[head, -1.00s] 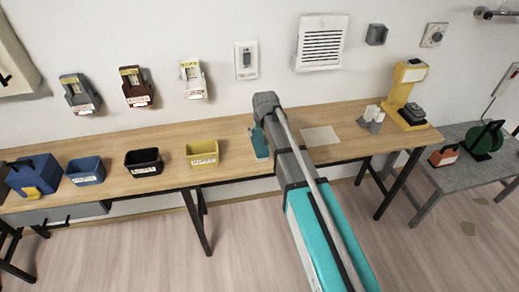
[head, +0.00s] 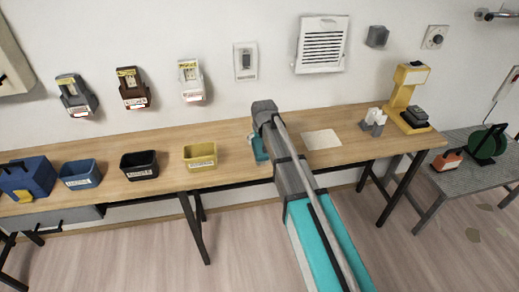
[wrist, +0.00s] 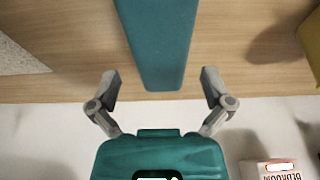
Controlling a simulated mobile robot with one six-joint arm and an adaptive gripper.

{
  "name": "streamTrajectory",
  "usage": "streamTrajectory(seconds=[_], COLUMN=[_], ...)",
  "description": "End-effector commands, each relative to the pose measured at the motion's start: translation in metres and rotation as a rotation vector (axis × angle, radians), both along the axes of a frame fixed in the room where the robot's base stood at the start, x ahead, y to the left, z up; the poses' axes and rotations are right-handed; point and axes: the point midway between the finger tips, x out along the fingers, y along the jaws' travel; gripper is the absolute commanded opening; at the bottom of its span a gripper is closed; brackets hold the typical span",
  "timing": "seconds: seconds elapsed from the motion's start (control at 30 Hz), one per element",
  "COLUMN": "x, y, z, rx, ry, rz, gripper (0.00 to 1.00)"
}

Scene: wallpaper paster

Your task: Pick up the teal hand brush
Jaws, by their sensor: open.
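The teal hand brush (head: 259,149) lies on the wooden table in the head view, partly hidden behind my arm. In the wrist view its long flat teal part (wrist: 157,42) comes in from the top edge and ends between my fingers. My gripper (wrist: 160,82) is open, with one grey finger on each side of the teal part and a gap on both sides. I cannot tell how high the fingertips are above the table. In the head view the fingers are hidden by my arm.
On the wooden table (head: 232,174), a yellow bin (head: 200,156) stands left of the brush, with black and blue bins farther left. A pale sheet (head: 321,139) lies to the right. The wall with its dispensers rises close behind the table.

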Motion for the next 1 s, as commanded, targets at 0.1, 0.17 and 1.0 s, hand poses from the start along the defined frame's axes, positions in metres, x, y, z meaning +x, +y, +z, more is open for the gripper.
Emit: streamTrajectory(seconds=[0.1,0.17,1.0], x=[0.001,0.001,0.017], y=[0.0,0.001,0.006], z=[-0.002,-0.004,-0.05], rx=[0.0,0.0,0.0], ry=[0.0,0.0,0.0], rz=[0.0,0.0,0.001], gripper=[1.0,1.0,1.0])
